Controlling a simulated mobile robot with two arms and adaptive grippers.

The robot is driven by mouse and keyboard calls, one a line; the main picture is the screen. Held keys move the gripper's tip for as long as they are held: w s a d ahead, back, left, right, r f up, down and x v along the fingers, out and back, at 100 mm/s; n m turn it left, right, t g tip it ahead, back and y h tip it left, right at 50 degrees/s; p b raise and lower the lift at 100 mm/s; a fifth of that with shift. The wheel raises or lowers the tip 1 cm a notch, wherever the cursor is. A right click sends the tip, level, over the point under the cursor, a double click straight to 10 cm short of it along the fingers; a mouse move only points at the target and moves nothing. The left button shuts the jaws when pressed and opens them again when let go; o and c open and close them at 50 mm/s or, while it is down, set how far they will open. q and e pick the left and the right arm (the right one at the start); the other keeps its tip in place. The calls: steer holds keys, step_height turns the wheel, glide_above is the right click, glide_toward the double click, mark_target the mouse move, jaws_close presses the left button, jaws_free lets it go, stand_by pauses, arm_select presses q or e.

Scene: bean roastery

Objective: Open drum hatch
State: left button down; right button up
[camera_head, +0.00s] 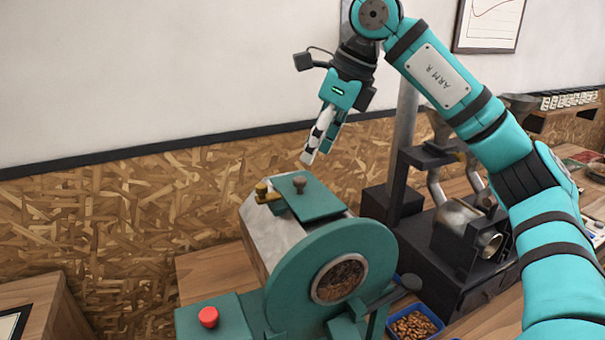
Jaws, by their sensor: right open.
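The roaster drum (252,231) is a light metal housing behind a round teal front with a window. Its teal hatch (316,206) lies flat on top, with a brown knob (299,184) standing up on it. A brass latch (266,193) sits at the hatch's left edge. My right gripper (311,157) is open and empty, pointing down in the air above and behind the hatch, apart from the knob. My left gripper is not in view.
A red button (208,317) is on the teal base at front left. A dark grinder-like machine (440,235) stands right of the drum, and a blue tray of beans (414,326) lies in front. A chipboard panel and wall are behind.

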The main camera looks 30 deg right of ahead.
mark_target(300, 179)
steer(key=x, duration=0.5)
steer(key=shift+a+f+p, duration=0.15)
steer(key=shift+f+p, duration=0.05)
steer(key=shift+p, duration=0.15)
steer(key=shift+w+f, duration=0.2)
steer(key=shift+f, duration=0.3)
steer(key=shift+a, duration=0.1)
jaws_close()
